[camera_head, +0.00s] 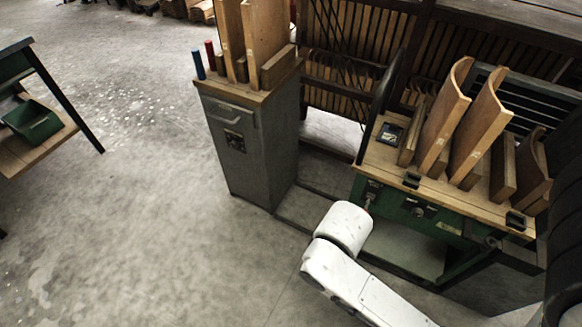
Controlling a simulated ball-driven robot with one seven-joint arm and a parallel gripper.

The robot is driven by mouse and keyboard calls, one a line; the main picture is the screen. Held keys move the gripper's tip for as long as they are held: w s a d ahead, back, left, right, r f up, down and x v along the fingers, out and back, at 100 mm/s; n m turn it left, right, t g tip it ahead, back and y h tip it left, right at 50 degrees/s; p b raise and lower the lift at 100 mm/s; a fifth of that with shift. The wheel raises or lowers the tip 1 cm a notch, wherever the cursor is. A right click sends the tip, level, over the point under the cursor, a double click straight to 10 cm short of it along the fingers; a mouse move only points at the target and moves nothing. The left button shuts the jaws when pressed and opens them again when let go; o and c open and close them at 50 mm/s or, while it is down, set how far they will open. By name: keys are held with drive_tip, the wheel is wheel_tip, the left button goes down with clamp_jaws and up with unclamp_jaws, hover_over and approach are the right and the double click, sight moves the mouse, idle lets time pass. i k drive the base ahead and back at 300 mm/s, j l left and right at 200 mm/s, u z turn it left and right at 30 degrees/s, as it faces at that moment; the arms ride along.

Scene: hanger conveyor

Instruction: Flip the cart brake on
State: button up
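A green cart (413,208) with a wooden top stands at the right. A small thin part with reddish colour (369,201) shows on the left of its front face, just above the white end of my arm; I cannot tell whether it is the brake. Dark fittings (418,211) also show on the cart's front. My white arm reaches up from the bottom edge, and its rounded end lies in front of the cart's lower left corner in the picture. My gripper's fingers cannot be made out.
Curved wooden boards (445,117) stand on the cart top. A grey cabinet (237,150) with boards and red and blue handles stands left of the cart. A wooden slatted rack is behind. A table with a green bin (33,122) is at far left. The floor between is clear.

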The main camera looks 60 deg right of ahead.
sight(366, 208)
drive_tip(key=k+z, duration=0.7)
drive_tip(key=z, duration=0.15)
drive_tip(key=i+j+u, duration=0.15)
drive_tip(key=u, duration=0.2)
